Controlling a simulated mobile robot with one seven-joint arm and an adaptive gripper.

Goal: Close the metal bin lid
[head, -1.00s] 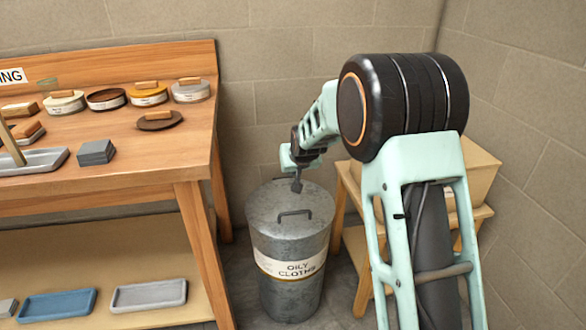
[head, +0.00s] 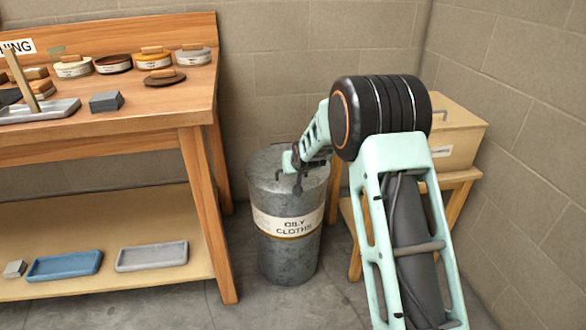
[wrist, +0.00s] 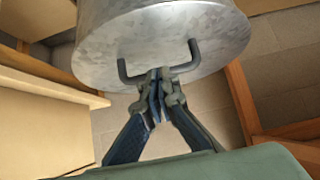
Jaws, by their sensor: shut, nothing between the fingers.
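The grey metal bin (head: 289,255) stands on the floor with a label reading "OILY CLOTHS". Its round metal lid (head: 262,172) lies across the top; no open gap shows at the rim. In the wrist view the lid (wrist: 140,40) carries a dark bent handle (wrist: 194,50). My gripper (head: 298,190) points down over the lid. In the wrist view my gripper (wrist: 160,76) has its fingers together, tips overlapping the middle of the handle bar. I cannot tell whether they touch it. In the head view the gripper partly hides the handle.
A wooden workbench (head: 150,105) with tins, trays and a lower shelf (head: 110,225) stands left of the bin. A small wooden stand (head: 455,180) with a box (head: 460,125) is at the right, behind my arm. Block walls close off the back and right.

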